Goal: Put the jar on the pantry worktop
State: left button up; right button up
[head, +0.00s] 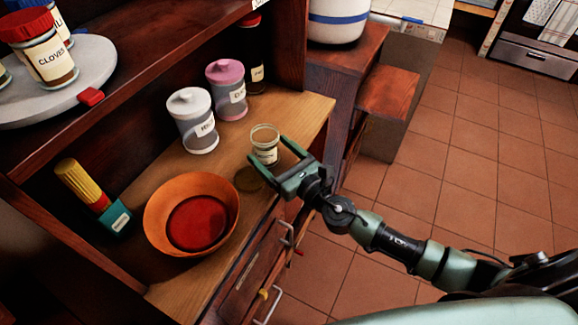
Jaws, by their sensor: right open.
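A small glass jar (265,137) with a pale label stands upright near the front edge of the wooden worktop (290,110). My right gripper (267,154) comes in from the right and is open. Its two fingers point at the jar and overlap its lower part in the picture; I cannot tell whether they touch it. My left gripper is not in view.
An orange bowl (158,228) with red contents stands nearby, with a dark round patch (249,179) beside it. A white-lidded jar (193,122), a pink-lidded jar (227,88) and a yellow-topped green item (92,195) stand behind. Drawers lie below the front edge.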

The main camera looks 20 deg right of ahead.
jog(key=b+v, duration=0.2)
jog(key=v, duration=0.7)
jog(key=shift+s+d, duration=0.1)
jog(key=shift+s, duration=0.05)
